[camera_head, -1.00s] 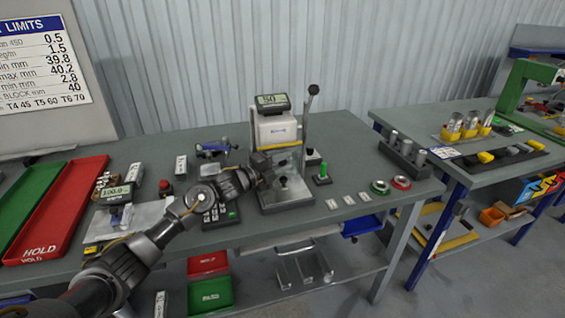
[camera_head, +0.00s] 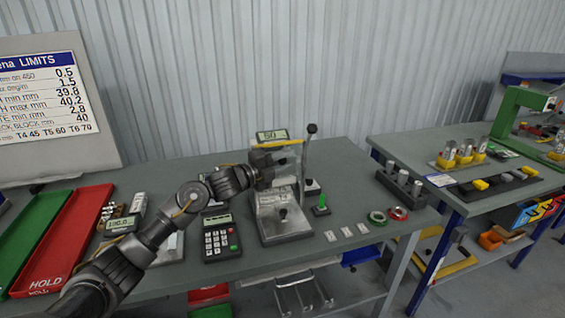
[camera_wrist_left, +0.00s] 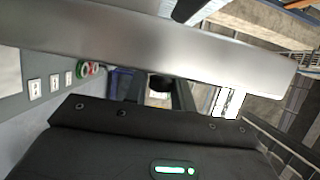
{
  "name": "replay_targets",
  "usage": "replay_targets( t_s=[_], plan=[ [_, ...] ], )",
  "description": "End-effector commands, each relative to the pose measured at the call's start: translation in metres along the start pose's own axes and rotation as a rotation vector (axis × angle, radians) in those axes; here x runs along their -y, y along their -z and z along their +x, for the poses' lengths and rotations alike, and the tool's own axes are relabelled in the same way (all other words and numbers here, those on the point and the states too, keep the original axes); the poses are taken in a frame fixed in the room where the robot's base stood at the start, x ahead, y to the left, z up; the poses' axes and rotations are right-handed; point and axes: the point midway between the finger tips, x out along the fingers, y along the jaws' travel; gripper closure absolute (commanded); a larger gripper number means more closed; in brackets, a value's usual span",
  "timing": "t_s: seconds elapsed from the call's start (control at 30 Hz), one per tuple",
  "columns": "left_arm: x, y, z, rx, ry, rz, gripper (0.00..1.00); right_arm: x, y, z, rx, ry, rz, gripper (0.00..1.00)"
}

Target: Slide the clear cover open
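The bench tester (camera_head: 285,222) stands on the grey table, with a display (camera_head: 272,135) reading 50 on top and a tall black-knobbed lever (camera_head: 308,155) at its right. My left gripper (camera_head: 268,168) is in front of the tester just below the display. Whether it touches, I cannot tell, nor whether its fingers are open. In the left wrist view a pale grey bar (camera_wrist_left: 150,50) crosses close in front of the dark gripper body. My right gripper is out of view.
A second bench (camera_head: 480,190) stands further right.

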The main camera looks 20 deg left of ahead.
Motion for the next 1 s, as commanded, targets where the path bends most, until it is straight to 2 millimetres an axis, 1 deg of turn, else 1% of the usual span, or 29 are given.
replay_targets(
  t_s=[0.03, 0.1, 0.13, 0.37, 0.47, 0.57, 0.8, 0.9, 1.0],
  plan=[
    [-0.001, 0.0, 0.0, 0.0, -0.001, 0.0, 0.68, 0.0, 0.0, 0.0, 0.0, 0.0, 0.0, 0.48],
    [-0.001, 0.0, 0.0, 0.0, -0.001, 0.0, 0.59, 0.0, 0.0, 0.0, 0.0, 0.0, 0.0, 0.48],
    [-0.001, 0.0, 0.0, 0.0, -0.001, 0.0, 0.57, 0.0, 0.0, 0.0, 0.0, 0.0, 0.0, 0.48],
    [-0.001, 0.0, 0.0, 0.0, -0.001, 0.0, 0.57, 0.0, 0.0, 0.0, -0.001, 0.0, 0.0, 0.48],
    [-0.002, 0.0, -0.004, -0.001, 0.0, 0.001, 0.57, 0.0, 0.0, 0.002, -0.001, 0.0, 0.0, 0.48],
    [-0.003, -0.001, -0.016, 0.0, 0.0, 0.004, 0.57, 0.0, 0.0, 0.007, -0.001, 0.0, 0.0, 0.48],
    [-0.005, -0.001, -0.064, 0.0, -0.002, 0.005, 0.57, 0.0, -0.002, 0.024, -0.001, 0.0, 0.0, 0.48],
    [-0.004, -0.001, -0.082, 0.0, -0.001, 0.004, 0.57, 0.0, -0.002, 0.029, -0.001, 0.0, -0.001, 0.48],
    [-0.003, -0.001, -0.095, 0.001, -0.001, 0.002, 0.57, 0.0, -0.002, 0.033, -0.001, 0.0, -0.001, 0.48]
  ],
)
